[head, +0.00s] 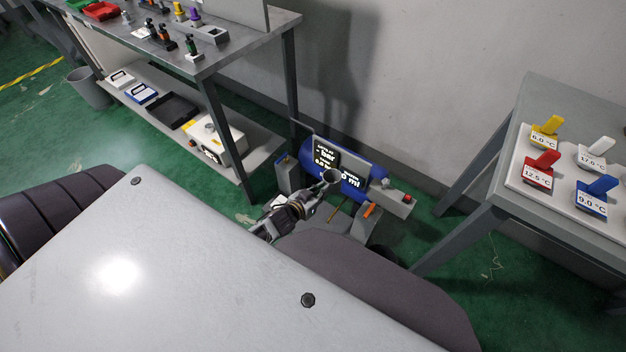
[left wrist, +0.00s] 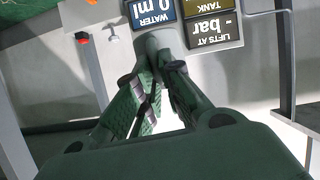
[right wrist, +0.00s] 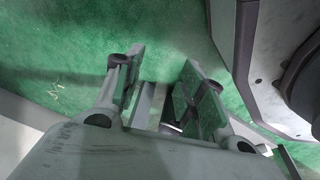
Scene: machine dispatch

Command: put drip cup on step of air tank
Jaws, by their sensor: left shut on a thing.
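The drip cup (head: 332,176) is a small grey round cup. It is held in my left gripper (head: 318,195), in front of the air tank (head: 365,180), a blue cylinder with black display panels. In the left wrist view the fingers (left wrist: 152,80) are shut on the grey cup (left wrist: 157,42), which overlaps the lower edges of the panels. I cannot tell whether the cup touches the tank. A grey ledge (head: 398,207) juts out at the tank's right side; I cannot tell which part is the step. My right gripper (right wrist: 163,78) is open and empty above green floor.
A workbench (head: 262,27) with a lower shelf (head: 258,160) stands left of the tank. A grey table (head: 572,100) with temperature-labelled colored pieces stands at right. An orange handle (head: 370,210) and a red knob (head: 407,197) are close to the tank.

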